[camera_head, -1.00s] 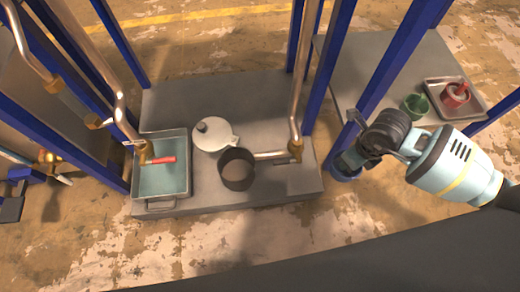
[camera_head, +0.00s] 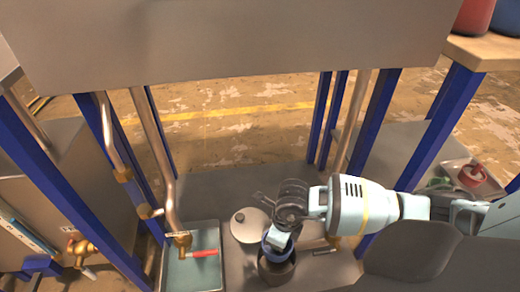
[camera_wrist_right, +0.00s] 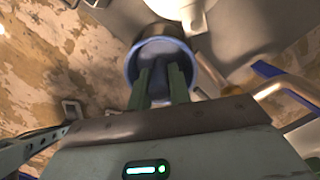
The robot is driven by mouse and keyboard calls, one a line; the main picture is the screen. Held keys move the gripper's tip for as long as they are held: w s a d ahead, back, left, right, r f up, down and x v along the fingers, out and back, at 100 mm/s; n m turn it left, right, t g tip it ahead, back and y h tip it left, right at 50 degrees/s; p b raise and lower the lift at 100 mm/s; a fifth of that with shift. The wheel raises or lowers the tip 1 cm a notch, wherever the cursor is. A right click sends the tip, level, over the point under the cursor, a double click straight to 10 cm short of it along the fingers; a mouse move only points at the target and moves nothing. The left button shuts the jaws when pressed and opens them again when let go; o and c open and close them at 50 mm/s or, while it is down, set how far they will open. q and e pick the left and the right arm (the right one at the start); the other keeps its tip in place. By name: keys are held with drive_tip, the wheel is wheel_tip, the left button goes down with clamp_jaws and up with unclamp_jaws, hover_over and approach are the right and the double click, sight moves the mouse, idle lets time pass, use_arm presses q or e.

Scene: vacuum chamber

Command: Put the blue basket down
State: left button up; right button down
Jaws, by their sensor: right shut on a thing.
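My right gripper (camera_wrist_right: 161,88) is shut on the blue basket (camera_wrist_right: 187,57), a round blue-rimmed piece, with its fingers reaching inside the rim. In the head view, the basket (camera_head: 268,251) is at the mouth of a dark round pot (camera_head: 277,274) on the grey bench. The gripper hides part of the basket. I cannot tell how deep the basket sits in the pot or whether it touches the bottom. My left gripper is not in view.
A round white lid (camera_head: 243,226) lies just left of the pot. A tray (camera_head: 203,268) with a red-handled valve (camera_head: 204,254) above it is further left. Blue frame posts and copper pipes rise around the bench. A large grey chamber body (camera_head: 230,50) hangs above.

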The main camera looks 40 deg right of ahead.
drive_tip(key=shift+f+b, duration=2.35)
drive_tip(key=shift+f, duration=2.65)
drive_tip(key=shift+f, duration=0.4)
drive_tip(key=shift+f, duration=0.2)
drive_tip(key=c, duration=1.3)
unclamp_jaws()
drive_tip(key=shift+r, duration=0.1)
drive_tip(key=r+p, duration=0.1)
drive_tip(key=r, duration=0.3)
drive_tip(key=s+r+p, duration=0.1)
drive_tip(key=r+p, duration=0.1)
drive_tip(key=r, duration=0.2)
drive_tip(key=r+p, duration=0.2)
drive_tip(key=r, duration=0.3)
drive_tip(key=shift+s+d, duration=0.2)
drive_tip(key=shift+d, duration=0.1)
